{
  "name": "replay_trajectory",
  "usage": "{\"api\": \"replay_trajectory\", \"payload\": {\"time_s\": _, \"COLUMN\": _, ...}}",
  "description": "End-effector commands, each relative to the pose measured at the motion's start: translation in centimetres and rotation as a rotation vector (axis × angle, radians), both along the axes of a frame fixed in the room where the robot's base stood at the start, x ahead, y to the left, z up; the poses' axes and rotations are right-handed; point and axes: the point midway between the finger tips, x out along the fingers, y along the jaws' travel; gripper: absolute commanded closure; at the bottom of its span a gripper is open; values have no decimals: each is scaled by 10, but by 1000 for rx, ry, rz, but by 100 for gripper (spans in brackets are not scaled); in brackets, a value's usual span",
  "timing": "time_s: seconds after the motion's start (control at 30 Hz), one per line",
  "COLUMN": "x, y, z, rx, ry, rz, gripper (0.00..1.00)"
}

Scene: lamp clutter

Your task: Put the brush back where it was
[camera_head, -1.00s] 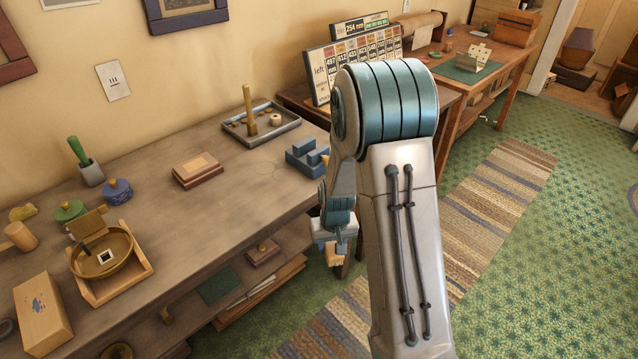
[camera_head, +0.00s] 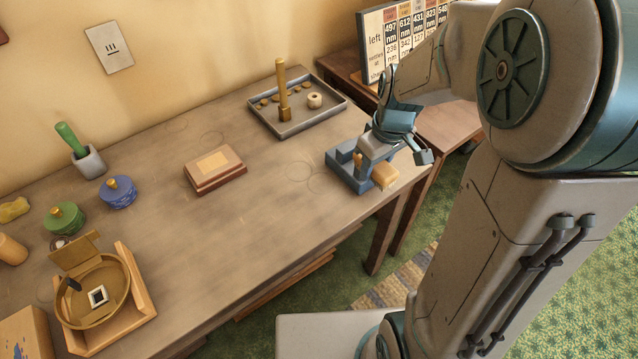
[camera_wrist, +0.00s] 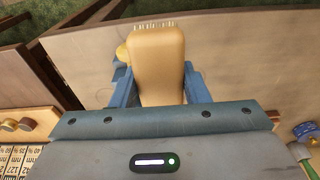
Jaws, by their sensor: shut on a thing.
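The brush (camera_head: 385,176) is a tan block held in my gripper (camera_head: 377,165) over the right end of the workbench, near its front edge. In the wrist view the brush (camera_wrist: 157,62) points away from the hand, with pale bristles along its far end. A blue stepped block (camera_head: 342,169) sits on the bench right beside and partly behind my gripper. A small yellow knob (camera_head: 358,160) shows beside the brush. I cannot tell whether the brush touches the block or bench.
A grey tray (camera_head: 290,130) with an upright brass post (camera_head: 282,88) stands behind the blue block. A brown box (camera_head: 215,170) lies left, with clear bench between. Jars and a brass pan in a wooden stand (camera_head: 142,300) are farther left.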

Motion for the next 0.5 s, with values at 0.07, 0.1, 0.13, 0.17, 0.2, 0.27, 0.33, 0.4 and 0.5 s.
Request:
{"api": "replay_trajectory", "payload": {"time_s": 0.07, "x": -2, "y": 1, "z": 3, "rx": 1, "ry": -1, "rz": 13, "gripper": 87}}
{"api": "replay_trajectory", "payload": {"time_s": 0.1, "x": -3, "y": 2, "z": 3, "rx": 1, "ry": 0, "rz": 18, "gripper": 87}}
{"api": "replay_trajectory", "payload": {"time_s": 0.13, "x": -4, "y": 5, "z": 2, "rx": 0, "ry": 0, "rz": 21, "gripper": 87}}
{"api": "replay_trajectory", "payload": {"time_s": 0.17, "x": -4, "y": 8, "z": 0, "rx": 1, "ry": 1, "rz": 23, "gripper": 87}}
{"api": "replay_trajectory", "payload": {"time_s": 0.2, "x": -4, "y": 14, "z": -4, "rx": 0, "ry": 1, "rz": 24, "gripper": 87}}
{"api": "replay_trajectory", "payload": {"time_s": 0.27, "x": -6, "y": 26, "z": -11, "rx": 1, "ry": 4, "rz": 28, "gripper": 87}}
{"api": "replay_trajectory", "payload": {"time_s": 0.33, "x": -7, "y": 42, "z": -21, "rx": 0, "ry": 5, "rz": 31, "gripper": 87}}
{"api": "replay_trajectory", "payload": {"time_s": 0.4, "x": -8, "y": 58, "z": -30, "rx": 0, "ry": 3, "rz": 28, "gripper": 87}}
{"api": "replay_trajectory", "payload": {"time_s": 0.5, "x": -9, "y": 81, "z": -44, "rx": -1, "ry": 4, "rz": 27, "gripper": 87}}
